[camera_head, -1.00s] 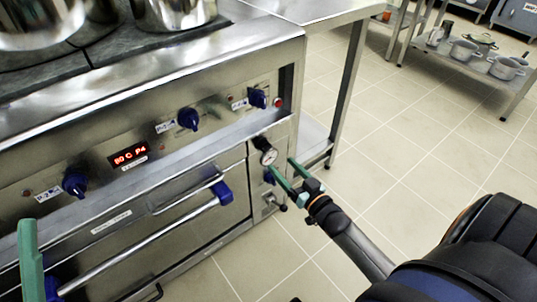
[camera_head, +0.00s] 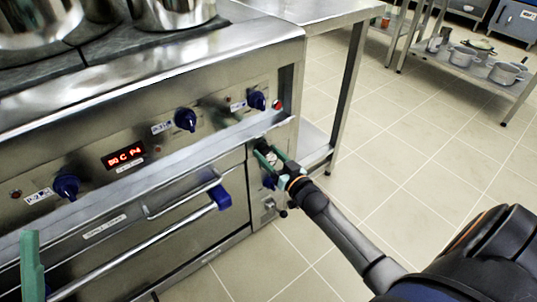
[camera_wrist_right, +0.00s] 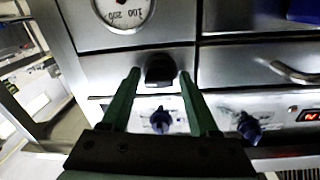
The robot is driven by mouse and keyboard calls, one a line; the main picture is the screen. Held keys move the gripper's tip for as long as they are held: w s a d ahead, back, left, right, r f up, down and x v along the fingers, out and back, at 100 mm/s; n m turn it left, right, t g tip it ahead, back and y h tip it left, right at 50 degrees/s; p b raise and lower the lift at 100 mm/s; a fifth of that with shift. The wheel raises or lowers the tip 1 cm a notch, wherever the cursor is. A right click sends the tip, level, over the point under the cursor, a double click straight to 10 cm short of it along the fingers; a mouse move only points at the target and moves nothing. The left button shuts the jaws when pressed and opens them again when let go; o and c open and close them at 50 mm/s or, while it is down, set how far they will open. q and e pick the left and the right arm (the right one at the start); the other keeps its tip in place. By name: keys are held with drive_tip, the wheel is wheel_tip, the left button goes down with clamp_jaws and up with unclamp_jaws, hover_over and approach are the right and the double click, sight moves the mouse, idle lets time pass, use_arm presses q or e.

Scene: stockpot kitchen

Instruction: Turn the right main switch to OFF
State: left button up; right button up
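The right main switch, a small black knob, sits on the steel front panel at the stove's right end. In the right wrist view the knob (camera_wrist_right: 160,70) stands between the two green fingers. In the head view my right gripper (camera_head: 266,152) largely covers it. My right gripper (camera_wrist_right: 160,75) is open, its fingers apart on either side of the knob with gaps showing. Its ON or OFF marking cannot be read. One green finger of my left gripper (camera_head: 31,262) shows at the lower left; its opening cannot be judged.
A round gauge (camera_wrist_right: 124,8) is beside the switch. Blue knobs (camera_head: 186,120) and a red display (camera_head: 124,155) line the panel. The oven handle (camera_head: 150,240) runs below. Metal pots (camera_head: 175,12) stand on top. Tiled floor (camera_head: 400,170) is open to the right.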

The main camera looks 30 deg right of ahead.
clamp_jaws()
idle(0.5)
drive_tip(key=n, duration=0.4)
drive_tip(key=shift+p, duration=0.3)
drive_tip(key=shift+f+n+t+y+b, duration=0.1)
drive_tip(key=shift+n+t+y+b, duration=0.2)
drive_tip(key=shift+n, duration=3.35)
drive_tip(key=shift+f+n+t+y+b, duration=0.1)
drive_tip(key=shift+n+y+b, duration=0.3)
drive_tip(key=shift+n, duration=3.25)
drive_tip(key=shift+d, duration=0.1)
